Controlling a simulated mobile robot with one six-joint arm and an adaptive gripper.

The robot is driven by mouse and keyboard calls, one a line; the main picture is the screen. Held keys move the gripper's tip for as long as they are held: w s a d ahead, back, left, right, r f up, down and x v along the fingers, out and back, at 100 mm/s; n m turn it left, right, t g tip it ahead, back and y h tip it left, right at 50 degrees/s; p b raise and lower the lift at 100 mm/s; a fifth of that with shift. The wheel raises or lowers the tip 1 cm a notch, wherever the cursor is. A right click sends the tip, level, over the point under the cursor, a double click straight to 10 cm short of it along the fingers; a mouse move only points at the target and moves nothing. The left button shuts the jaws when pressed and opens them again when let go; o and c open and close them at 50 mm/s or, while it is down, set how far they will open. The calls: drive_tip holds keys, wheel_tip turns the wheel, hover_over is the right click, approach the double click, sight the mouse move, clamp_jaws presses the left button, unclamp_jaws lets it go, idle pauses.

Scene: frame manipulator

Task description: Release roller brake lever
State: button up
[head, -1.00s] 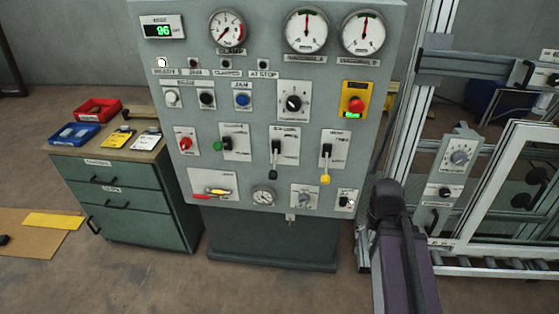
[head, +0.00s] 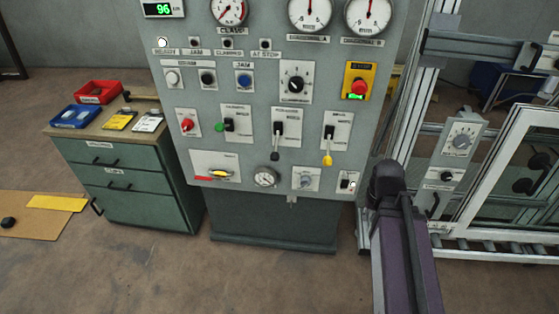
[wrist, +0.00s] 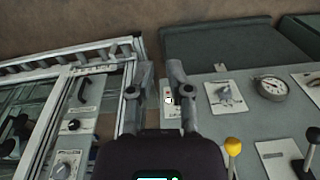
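A grey control panel (head: 330,95) fills the middle of the head view. Its lever row holds a green-knobbed lever (head: 221,127), a black-knobbed lever (head: 276,145) and a yellow-knobbed lever (head: 328,152). Their labels are too small to read, so I cannot tell which is the roller brake lever. The black (wrist: 312,138) and yellow (wrist: 232,146) knobs also show in the wrist view. My gripper (wrist: 161,75) has its two fingers apart and nothing between them. It hangs near the panel's corner with a small switch (wrist: 169,100), clear of both knobs. The green knob is outside the wrist view.
An aluminium frame with a glazed door (head: 515,175) stands right of the panel. A green drawer cabinet (head: 130,185) with red (head: 98,91) and blue (head: 76,117) bins is at left. A red emergency button (head: 359,87) sits above the yellow lever. Floor in front is clear.

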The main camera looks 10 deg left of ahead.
sight(276, 146)
drive_tip(key=w+a+m+y, duration=0.1)
drive_tip(key=w+a+m, duration=0.1)
drive_tip(key=w+a, duration=0.1)
drive_tip(key=w+a+m+t+y+b, duration=0.1)
drive_tip(key=w+a+m, duration=0.1)
drive_tip(key=w+a, duration=0.1)
drive_tip(key=w+a+m+t+y, duration=0.1)
drive_tip(key=w+a+m, duration=0.1)
drive_tip(key=w+a, duration=0.2)
drive_tip(key=shift+w+f+m, duration=0.1)
drive_tip(key=shift+w+m, duration=0.2)
drive_tip(key=shift+w, duration=0.05)
clamp_jaws()
drive_tip(key=w+a+r+m+t+y+b, duration=0.1)
drive_tip(key=w+a+m+y, duration=0.3)
drive_tip(key=w+a+m, duration=0.4)
drive_tip(key=shift+w+a+r+m+t+b, duration=0.35)
drive_tip(key=shift+w+a+r+t, duration=0.4)
drive_tip(key=shift+a, duration=1.2)
drive_tip(key=shift+w+f, duration=0.15)
drive_tip(key=shift+w, duration=0.05)
drive_tip(key=b+x, duration=0.7)
drive_tip(key=x, duration=0.3)
drive_tip(key=shift+s+a+r+p, duration=0.5)
drive_tip(key=shift+a+r+p, duration=0.1)
drive_tip(key=shift+r+p, duration=0.15)
drive_tip(key=shift+s+a+r+p, duration=0.5)
drive_tip(key=shift+a+r+p, duration=0.1)
drive_tip(key=shift+r, duration=0.25)
